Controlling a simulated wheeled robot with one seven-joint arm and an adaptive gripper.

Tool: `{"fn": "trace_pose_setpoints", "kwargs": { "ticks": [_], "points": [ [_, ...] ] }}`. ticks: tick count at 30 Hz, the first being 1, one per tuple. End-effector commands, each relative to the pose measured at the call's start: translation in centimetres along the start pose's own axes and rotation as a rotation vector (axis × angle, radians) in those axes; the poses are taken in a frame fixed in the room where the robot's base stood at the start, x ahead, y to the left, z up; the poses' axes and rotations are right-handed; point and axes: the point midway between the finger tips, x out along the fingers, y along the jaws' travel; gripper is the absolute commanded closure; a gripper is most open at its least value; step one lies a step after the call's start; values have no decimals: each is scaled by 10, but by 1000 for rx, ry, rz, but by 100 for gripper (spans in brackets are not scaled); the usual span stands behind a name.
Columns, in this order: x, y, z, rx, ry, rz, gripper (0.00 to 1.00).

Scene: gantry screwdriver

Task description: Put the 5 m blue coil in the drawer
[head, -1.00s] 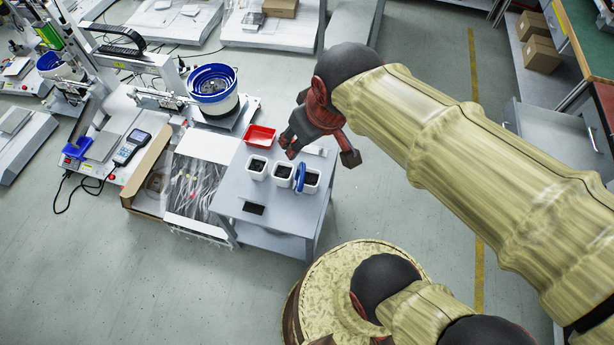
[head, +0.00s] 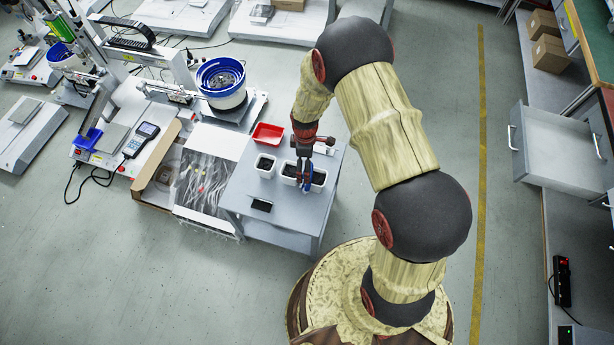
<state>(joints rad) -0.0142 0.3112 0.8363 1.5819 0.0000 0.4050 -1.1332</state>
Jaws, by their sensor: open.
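A blue coil (head: 307,177) stands on edge among the white bins on the small grey table, at the right-hand bin (head: 318,178). My gripper (head: 306,162) points down right over the coil, its jaws open. Its fingers overlap the coil's upper part, so I cannot tell whether they touch it. A grey drawer (head: 548,172) in the workbench at the right is pulled out. Its visible inside looks empty.
Other white bins (head: 265,165) with dark contents, a red tray (head: 268,134) and a black flat device (head: 261,205) share the table (head: 285,219). A box of bagged cables (head: 205,180) adjoins it at left. Open floor lies between table and workbench.

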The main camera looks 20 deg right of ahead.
Motion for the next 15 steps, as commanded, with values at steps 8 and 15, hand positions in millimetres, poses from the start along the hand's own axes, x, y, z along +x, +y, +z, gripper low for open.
{"fn": "trace_pose_setpoints", "kwargs": {
  "ticks": [8,15],
  "points": [
    [33,-3,2,-21,-3,-8,0],
    [52,-5,4,-19,-4,-8,0]
  ]
}}
